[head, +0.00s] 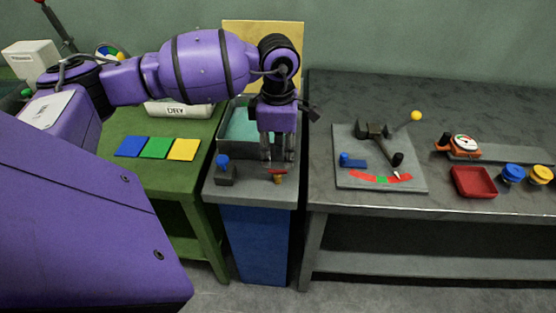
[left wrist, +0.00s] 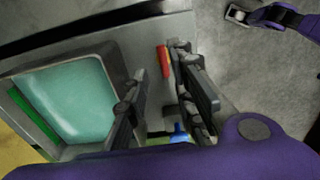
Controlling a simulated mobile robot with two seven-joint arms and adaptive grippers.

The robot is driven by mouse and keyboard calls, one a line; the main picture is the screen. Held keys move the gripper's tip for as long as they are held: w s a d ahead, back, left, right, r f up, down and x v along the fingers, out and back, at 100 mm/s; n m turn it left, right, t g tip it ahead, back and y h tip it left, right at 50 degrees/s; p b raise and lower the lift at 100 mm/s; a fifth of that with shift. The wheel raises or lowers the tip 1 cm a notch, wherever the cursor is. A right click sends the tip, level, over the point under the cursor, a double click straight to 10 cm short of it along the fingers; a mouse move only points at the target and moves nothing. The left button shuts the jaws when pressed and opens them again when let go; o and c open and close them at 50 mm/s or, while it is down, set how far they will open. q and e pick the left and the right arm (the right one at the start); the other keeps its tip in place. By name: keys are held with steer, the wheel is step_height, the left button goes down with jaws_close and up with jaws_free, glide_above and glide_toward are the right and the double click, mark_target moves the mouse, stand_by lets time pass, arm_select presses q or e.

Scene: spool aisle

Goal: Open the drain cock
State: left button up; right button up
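The drain cock (head: 278,176) is a small red-handled, brass-coloured fitting at the front of the grey stand, before the basin. In the left wrist view its red handle (left wrist: 163,60) lies between my fingertips, closer to the right-hand finger; I cannot tell whether they touch. My left gripper (head: 278,158) points down just above and behind the cock in the head view. In the left wrist view the left gripper (left wrist: 159,59) has its fingers apart. The fingers hide part of the basin.
The basin (head: 221,148) holds teal liquid. A blue-knobbed block (head: 224,176) stands left of the cock. A green table (head: 140,178) with coloured squares is to the left. A dark bench (head: 320,203) with a lever panel (head: 350,178) and red tray (head: 474,181) is to the right.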

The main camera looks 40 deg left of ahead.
arm_select(q)
step_height(320, 180, up, 8)
steer(key=shift+r, duration=0.2)
stand_by(0.5)
